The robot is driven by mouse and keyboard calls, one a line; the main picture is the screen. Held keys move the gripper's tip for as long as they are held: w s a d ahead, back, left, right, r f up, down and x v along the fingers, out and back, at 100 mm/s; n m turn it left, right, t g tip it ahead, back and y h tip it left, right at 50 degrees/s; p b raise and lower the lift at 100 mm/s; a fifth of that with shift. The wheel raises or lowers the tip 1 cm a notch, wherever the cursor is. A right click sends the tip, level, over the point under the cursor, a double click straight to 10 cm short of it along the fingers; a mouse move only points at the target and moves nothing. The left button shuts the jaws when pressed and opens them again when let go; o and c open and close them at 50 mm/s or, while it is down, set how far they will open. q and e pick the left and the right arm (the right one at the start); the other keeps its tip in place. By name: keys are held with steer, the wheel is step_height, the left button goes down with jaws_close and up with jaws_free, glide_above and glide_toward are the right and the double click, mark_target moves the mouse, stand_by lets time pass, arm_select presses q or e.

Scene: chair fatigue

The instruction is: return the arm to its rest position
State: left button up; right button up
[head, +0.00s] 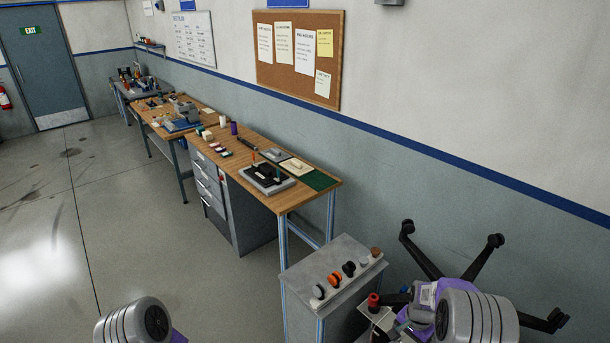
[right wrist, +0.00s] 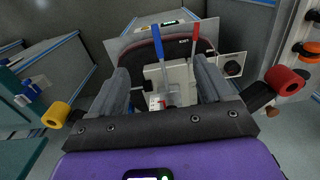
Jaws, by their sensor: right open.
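My right gripper (right wrist: 162,80) is open in the right wrist view, its two grey fingers spread wide. Between and beyond the fingers are a blue-handled lever (right wrist: 157,40) and a red-handled lever (right wrist: 195,38) in front of a pale plate. I cannot tell how far they are from the fingers, and no grip on them shows. In the head view my right arm (head: 478,318) is at the bottom right, in front of the chair base; its fingers cannot be made out. A link of my left arm (head: 132,322) shows at the bottom left; my left gripper is out of view.
A black chair base (head: 480,258) with casters stands beside my right arm. A grey cabinet (head: 345,250) with several knobs on top is left of it. Wooden workbenches (head: 320,182) line the wall. The floor (head: 60,230) at left is clear.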

steer(key=s+a+f+n+b, duration=0.1)
steer(key=a+f+b, duration=0.1)
steer(key=f, duration=0.4)
steer(key=s+a+f+n+b, duration=0.1)
steer(key=a+f+b, duration=0.15)
steer(key=f, duration=0.35)
arm_select(q)
step_height(320, 180, down, 22)
steer(key=w+b, duration=0.1)
steer(key=b, duration=1.5)
steer(key=shift+w+r, duration=0.2)
steer(key=shift+r, duration=0.05)
arm_select(e)
steer(key=s+a+f+n+y, duration=0.2)
steer(key=s+a+f, duration=0.5)
steer(key=s+f, duration=0.2)
steer(key=s+a+f+n+y, duration=0.2)
steer(key=s+a+f, duration=0.6)
steer(key=f, duration=0.4)
steer(key=shift+s+n, duration=0.7)
steer(key=shift+s, duration=0.15)
